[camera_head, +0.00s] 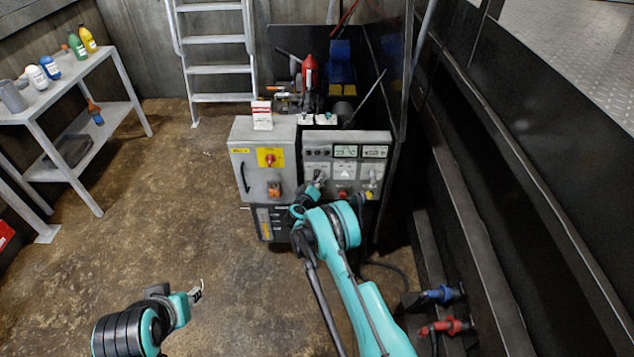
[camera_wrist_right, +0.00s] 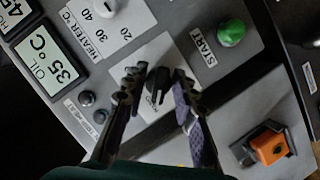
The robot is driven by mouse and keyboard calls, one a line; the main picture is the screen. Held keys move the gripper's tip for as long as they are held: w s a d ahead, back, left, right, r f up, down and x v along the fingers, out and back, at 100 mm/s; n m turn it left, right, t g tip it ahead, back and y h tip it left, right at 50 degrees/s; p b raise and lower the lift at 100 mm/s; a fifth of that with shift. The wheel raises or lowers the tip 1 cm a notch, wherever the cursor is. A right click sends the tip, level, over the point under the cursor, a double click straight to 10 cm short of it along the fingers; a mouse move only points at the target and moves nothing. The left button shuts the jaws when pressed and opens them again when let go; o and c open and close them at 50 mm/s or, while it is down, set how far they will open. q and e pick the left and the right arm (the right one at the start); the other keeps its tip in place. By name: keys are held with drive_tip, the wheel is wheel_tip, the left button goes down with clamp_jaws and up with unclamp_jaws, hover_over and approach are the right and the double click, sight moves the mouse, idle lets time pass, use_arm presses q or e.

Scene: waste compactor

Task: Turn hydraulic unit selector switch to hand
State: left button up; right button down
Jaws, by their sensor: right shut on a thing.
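The selector switch (camera_wrist_right: 158,82) is a black knob on a pale square plate, seen in the right wrist view on the grey control panel (camera_head: 347,137). My right gripper (camera_wrist_right: 160,86) has one finger on each side of the knob and is shut on it. The small text by the knob is hard to read. In the head view my right gripper (camera_head: 318,181) is at the left part of the panel front and hides the switch. My left gripper (camera_head: 197,291) is in the air over the floor, far from the panel, with nothing seen in it.
A green START button (camera_wrist_right: 231,33), a white heater knob (camera_wrist_right: 104,6) and an orange switch (camera_wrist_right: 269,147) are near the right fingers. A grey cabinet (camera_head: 247,165) with a red switch stands left of the panel. A dark wall runs along the right.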

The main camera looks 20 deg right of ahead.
idle(0.4)
drive_tip(key=c, duration=1.6)
unclamp_jaws()
drive_tip(key=shift+f, duration=0.1)
drive_tip(key=v, duration=1.1)
drive_tip(key=shift+s+a, duration=0.25)
drive_tip(key=shift+s, duration=0.05)
